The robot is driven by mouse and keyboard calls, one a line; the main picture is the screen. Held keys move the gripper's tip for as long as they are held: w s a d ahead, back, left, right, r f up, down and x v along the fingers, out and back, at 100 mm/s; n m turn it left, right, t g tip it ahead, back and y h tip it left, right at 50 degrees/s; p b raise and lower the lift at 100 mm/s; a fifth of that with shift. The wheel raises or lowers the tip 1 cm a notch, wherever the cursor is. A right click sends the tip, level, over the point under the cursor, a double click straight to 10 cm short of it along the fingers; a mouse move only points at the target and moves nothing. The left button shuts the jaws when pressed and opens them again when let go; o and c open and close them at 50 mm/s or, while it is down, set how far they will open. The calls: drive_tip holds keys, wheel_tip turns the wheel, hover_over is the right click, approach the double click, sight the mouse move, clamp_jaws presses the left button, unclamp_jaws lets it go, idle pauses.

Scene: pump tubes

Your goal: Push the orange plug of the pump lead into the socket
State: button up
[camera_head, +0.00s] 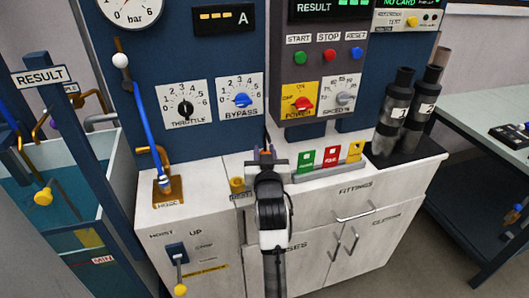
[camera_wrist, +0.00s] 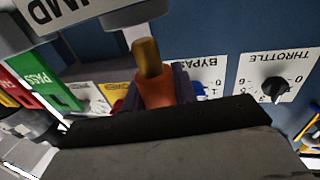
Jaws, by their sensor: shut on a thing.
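The orange plug (camera_wrist: 155,92) has a brass-coloured tip and sits between the fingers of my gripper (camera_wrist: 157,88) in the wrist view. The tip points away from the gripper, toward the top of the picture. In the head view my gripper (camera_head: 266,156) is over the white counter in front of the blue panel, and only a bit of orange shows there. A grey block with cut-off lettering, seemingly PUMP (camera_wrist: 65,12), is at the upper left of the wrist view. I cannot make out the socket opening in either view. My arm hides part of the counter.
A yellow holder (camera_head: 237,185) marked REST stands just left of my gripper. Green (camera_head: 305,160), red (camera_head: 331,157) and yellow (camera_head: 355,151) cards stand to its right. The control box (camera_head: 318,80) overhangs behind. A blue lever (camera_head: 143,120) rises at left; dark bottles (camera_head: 392,110) stand at right.

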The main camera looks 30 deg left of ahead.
drive_tip(key=shift+f+b, duration=1.35)
drive_tip(key=shift+f, duration=0.65)
drive_tip(key=o, duration=1)
drive_tip(key=shift+o, duration=0.2)
drive_tip(key=shift+s, duration=0.1)
drive_tip(key=p+v, duration=0.1)
drive_tip(key=v, duration=1.2)
drive_tip(key=shift+s+d, duration=0.25)
drive_tip(key=shift+r, duration=0.1)
